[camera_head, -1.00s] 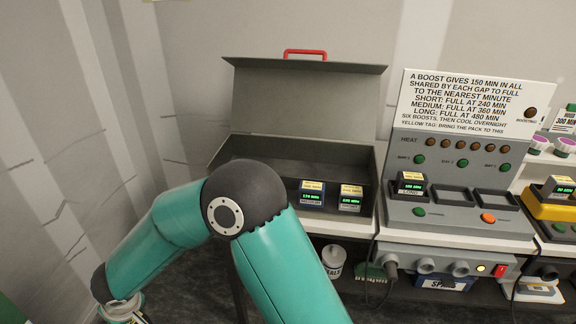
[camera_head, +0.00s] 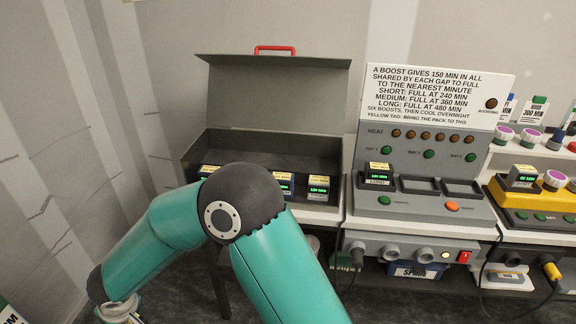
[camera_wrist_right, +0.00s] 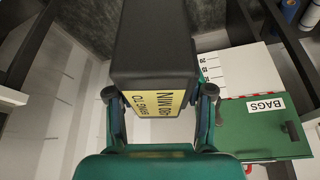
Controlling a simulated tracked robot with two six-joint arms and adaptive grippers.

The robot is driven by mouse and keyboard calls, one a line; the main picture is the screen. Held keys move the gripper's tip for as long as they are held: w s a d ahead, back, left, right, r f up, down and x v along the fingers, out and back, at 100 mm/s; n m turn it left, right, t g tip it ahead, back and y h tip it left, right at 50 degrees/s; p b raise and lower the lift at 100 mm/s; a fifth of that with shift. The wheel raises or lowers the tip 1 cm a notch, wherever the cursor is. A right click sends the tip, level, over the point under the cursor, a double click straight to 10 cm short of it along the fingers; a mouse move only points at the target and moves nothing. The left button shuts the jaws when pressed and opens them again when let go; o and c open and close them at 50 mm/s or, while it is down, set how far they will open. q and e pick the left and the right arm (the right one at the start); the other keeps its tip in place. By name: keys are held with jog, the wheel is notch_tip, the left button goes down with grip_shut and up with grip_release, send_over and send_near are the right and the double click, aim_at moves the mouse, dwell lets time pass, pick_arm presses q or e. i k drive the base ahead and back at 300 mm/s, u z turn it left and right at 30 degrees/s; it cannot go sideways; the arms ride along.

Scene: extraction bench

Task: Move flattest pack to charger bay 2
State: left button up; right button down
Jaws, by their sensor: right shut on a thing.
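My right gripper (camera_wrist_right: 160,108) is shut on a dark pack (camera_wrist_right: 151,62) with a yellow label, in the right wrist view. The label is upside down and only partly legible. The charger (camera_head: 420,208) stands right of centre in the head view. Its first bay holds a pack (camera_head: 379,174) with a green display. Bay 2 (camera_head: 419,186) and bay 3 (camera_head: 459,187) look empty. The open grey case (camera_head: 343,180) holds packs with yellow tops, including one (camera_head: 318,187) at its right end; my teal arm hides part of the case. My left gripper is out of view.
A sign (camera_head: 438,95) stands behind the charger. A yellow unit (camera_head: 535,196) with a pack stands to its right. Shelves under the bench hold several items.

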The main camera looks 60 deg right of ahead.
aim_at(419, 186)
jog(key=k, duration=1.1)
